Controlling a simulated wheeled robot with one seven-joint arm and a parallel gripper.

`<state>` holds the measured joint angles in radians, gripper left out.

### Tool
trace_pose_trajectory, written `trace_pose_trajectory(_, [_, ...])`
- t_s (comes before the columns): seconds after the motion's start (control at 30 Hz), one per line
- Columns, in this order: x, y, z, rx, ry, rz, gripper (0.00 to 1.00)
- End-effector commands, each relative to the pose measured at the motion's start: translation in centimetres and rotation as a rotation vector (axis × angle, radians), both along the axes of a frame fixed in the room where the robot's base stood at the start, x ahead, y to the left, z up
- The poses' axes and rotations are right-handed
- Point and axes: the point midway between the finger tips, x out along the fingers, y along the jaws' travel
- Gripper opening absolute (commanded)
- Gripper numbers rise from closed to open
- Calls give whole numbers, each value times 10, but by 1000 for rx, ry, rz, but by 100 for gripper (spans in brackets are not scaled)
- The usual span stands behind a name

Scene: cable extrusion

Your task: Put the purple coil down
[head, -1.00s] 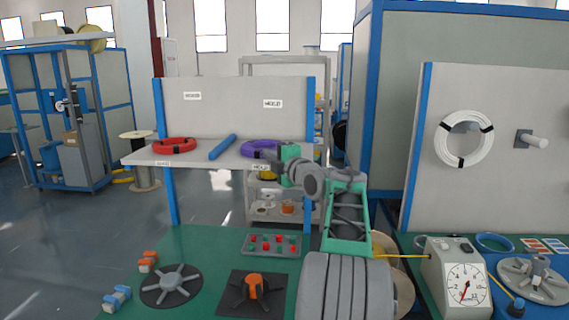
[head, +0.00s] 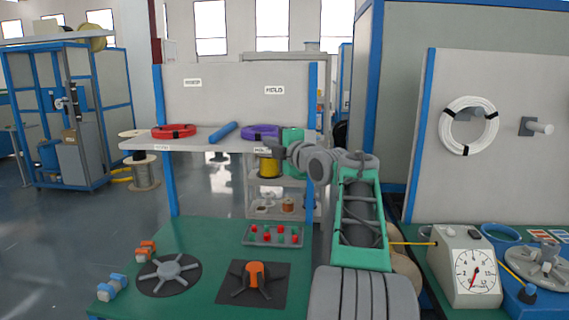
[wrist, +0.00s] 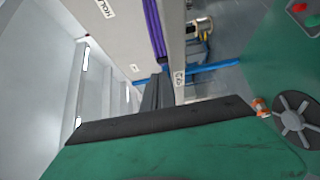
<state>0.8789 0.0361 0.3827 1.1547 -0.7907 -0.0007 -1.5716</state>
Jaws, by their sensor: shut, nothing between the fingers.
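The purple coil (head: 258,132) lies flat on the grey shelf (head: 200,144), at its right end under the HOLD sign, with a dark band on it. My gripper (head: 277,152) is at the shelf's front right edge, just in front of the coil, and partly hides its right side. In the wrist view the purple coil (wrist: 155,30) shows edge-on beyond the dark fingers (wrist: 157,82). The fingers are shut with nothing between them. I see no contact with the coil, though the exact gap is hard to tell.
A white coil (head: 468,125) hangs on the right panel.

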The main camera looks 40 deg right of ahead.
Motion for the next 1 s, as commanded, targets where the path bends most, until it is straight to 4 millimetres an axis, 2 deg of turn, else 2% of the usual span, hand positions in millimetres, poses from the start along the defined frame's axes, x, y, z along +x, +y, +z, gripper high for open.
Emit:
trace_pose_trajectory(0.03, [-18, -1, 3, -3, -4, -8, 0])
trace_pose_trajectory(0.1, [-35, 4, 2, -3, -3, -3, 0])
trace_pose_trajectory(0.3, [-70, 11, 4, -2, -2, 6, 0])
trace_pose_trajectory(0.43, [-78, 12, 4, -1, -1, 7, 0])
trace_pose_trajectory(0.8, [-79, 12, 4, 5, 2, 6, 0])
trace_pose_trajectory(0.87, [-73, 22, 4, 42, 21, 12, 0])
trace_pose_trajectory(0.93, [-62, 47, -2, 155, 81, 18, 0])
trace_pose_trajectory(0.97, [-56, 64, -6, 224, 120, 18, 0])
trace_pose_trajectory(1.0, [-51, 90, -17, 336, 187, 12, 0])
